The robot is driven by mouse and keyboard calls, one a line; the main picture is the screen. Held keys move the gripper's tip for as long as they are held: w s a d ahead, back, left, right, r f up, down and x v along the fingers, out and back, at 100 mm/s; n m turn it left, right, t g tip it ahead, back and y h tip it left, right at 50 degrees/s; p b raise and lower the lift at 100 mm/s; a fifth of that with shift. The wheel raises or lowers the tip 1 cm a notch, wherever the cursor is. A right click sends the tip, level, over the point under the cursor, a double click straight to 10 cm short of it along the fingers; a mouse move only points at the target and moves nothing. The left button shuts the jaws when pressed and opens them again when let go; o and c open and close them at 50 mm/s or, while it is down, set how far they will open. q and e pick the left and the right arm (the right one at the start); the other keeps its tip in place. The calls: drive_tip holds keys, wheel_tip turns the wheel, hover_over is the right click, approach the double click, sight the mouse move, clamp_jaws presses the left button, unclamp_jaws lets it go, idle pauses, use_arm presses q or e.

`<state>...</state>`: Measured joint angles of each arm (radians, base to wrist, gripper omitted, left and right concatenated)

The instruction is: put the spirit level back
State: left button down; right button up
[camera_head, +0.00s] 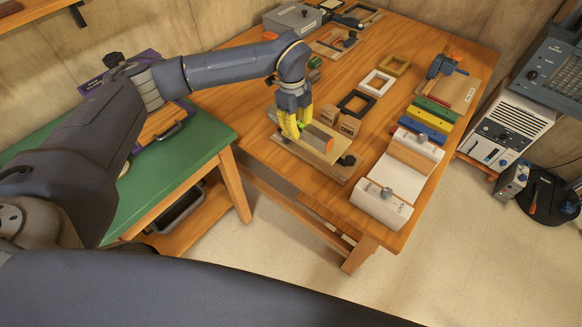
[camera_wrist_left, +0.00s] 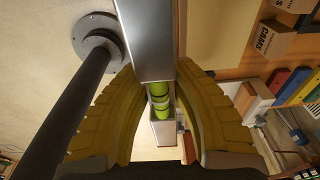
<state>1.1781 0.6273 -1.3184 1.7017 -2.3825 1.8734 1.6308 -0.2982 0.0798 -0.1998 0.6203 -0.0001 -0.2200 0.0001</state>
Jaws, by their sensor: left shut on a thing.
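My left gripper (camera_head: 291,128), with yellow fingers, is shut on the spirit level (camera_head: 319,138). My right gripper is not in view.
Small cardboard boxes (camera_head: 348,125) stand close beside the level. Beyond are frames (camera_head: 377,82), coloured bars (camera_head: 430,115) and a white holder (camera_head: 382,204). A green table (camera_head: 190,175) stands left under my arm. The wooden bench (camera_head: 245,95) is bare left of the gripper.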

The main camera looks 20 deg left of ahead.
sight(297, 170)
use_arm(q)
wheel_tip(297, 170, down, 20)
drive_tip(key=shift+r, duration=0.25)
idle(0.5)
drive_tip(key=shift+f, duration=0.15)
drive_tip(key=c, duration=1.2)
unclamp_jaws()
wheel_tip(297, 170, up, 12)
drive_tip(key=a, duration=0.1)
drive_tip(key=shift+w+a, duration=0.15)
drive_tip(key=shift+w, duration=0.15)
